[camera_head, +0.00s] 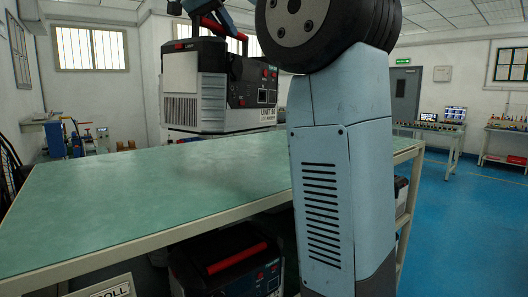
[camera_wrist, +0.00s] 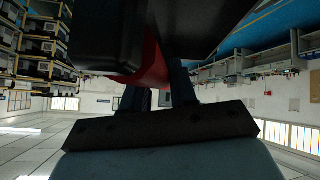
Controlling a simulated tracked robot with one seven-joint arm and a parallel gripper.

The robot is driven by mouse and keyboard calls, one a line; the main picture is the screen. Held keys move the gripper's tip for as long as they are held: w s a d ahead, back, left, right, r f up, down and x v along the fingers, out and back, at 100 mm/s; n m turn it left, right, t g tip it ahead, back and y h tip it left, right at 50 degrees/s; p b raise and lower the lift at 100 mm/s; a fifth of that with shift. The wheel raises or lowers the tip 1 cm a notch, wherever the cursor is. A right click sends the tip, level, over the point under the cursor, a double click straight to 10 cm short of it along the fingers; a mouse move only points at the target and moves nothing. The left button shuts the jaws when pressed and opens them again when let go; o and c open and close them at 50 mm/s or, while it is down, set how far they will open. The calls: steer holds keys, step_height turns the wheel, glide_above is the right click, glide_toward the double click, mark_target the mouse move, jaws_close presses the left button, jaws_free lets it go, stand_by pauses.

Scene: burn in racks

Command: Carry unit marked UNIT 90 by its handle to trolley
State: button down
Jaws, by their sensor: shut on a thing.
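The unit (camera_head: 197,98) is a white and black box with a red carry handle (camera_head: 243,42) on top. The lettering on its front starts with "UNIT 9"; the last digit is hard to read. My gripper (camera_head: 208,12), partly cut off by the top of the head view, is shut on the handle. The unit hangs upright above the green tabletop (camera_head: 140,190), with a soft shadow below it. In the wrist view the red handle (camera_wrist: 150,68) lies between my fingers, with the dark unit body beyond. I cannot tell for sure which thing is the trolley.
Another unit with a red handle (camera_head: 237,258) sits below the tabletop. The tabletop is otherwise bare. Blue floor (camera_head: 455,220) lies open at right, with benches farther back.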

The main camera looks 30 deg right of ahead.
steer(key=shift+d+r, duration=0.2)
steer(key=s+d, duration=0.9)
steer(key=d, duration=0.1)
steer(key=w+f, duration=0.1)
steer(key=w, duration=0.2)
steer(key=w+d+f, duration=0.1)
steer(key=w, duration=0.1)
steer(key=w+d+f, duration=0.1)
steer(key=w+f, duration=0.1)
steer(key=w, duration=0.1)
steer(key=shift+w, duration=0.35)
steer(key=shift+w+d+f, duration=0.2)
steer(key=shift+w+f, duration=0.8)
steer(key=shift+f, duration=0.25)
steer(key=shift+w+d+f, duration=0.15)
steer(key=shift+w+f, duration=0.5)
steer(key=shift+f, duration=0.15)
steer(key=f, duration=0.1)
steer(key=w+f, duration=0.1)
steer(key=f, duration=0.1)
steer(key=shift+w+d+f, duration=0.1)
steer(key=shift+w+f, duration=0.05)
steer(key=shift+f, duration=0.6)
